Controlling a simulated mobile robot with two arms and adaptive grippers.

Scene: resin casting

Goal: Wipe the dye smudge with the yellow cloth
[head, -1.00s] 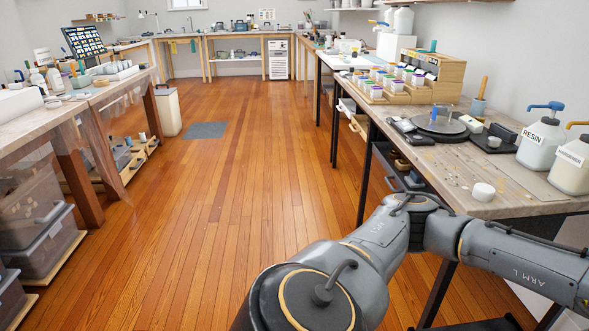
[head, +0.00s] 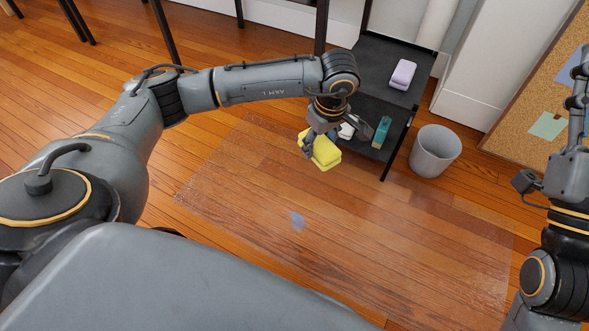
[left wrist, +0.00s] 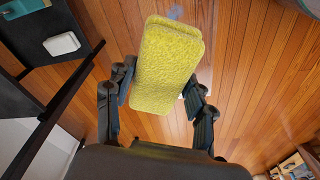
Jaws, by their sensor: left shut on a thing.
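The yellow cloth (head: 324,153) is a thick folded pad, held above the floor. My left gripper (head: 318,141) is shut on it; in the left wrist view the cloth (left wrist: 166,65) sits between the two fingers. The dye smudge (head: 297,220) is a small blue patch on the floor, below the cloth in the head view and apart from it. The smudge also shows in the left wrist view (left wrist: 174,12), just beyond the cloth's far end. My right gripper (head: 580,92) points upward at the right edge, partly cut off; its opening is unclear.
A clear sheet (head: 440,245) seems to lie on the wooden floor around the smudge. A black shelf cart (head: 372,70) with a lilac item (head: 402,74) and a teal item (head: 381,132) stands behind my left gripper. A grey bin (head: 435,152) stands right of it, near a cork board (head: 530,95).

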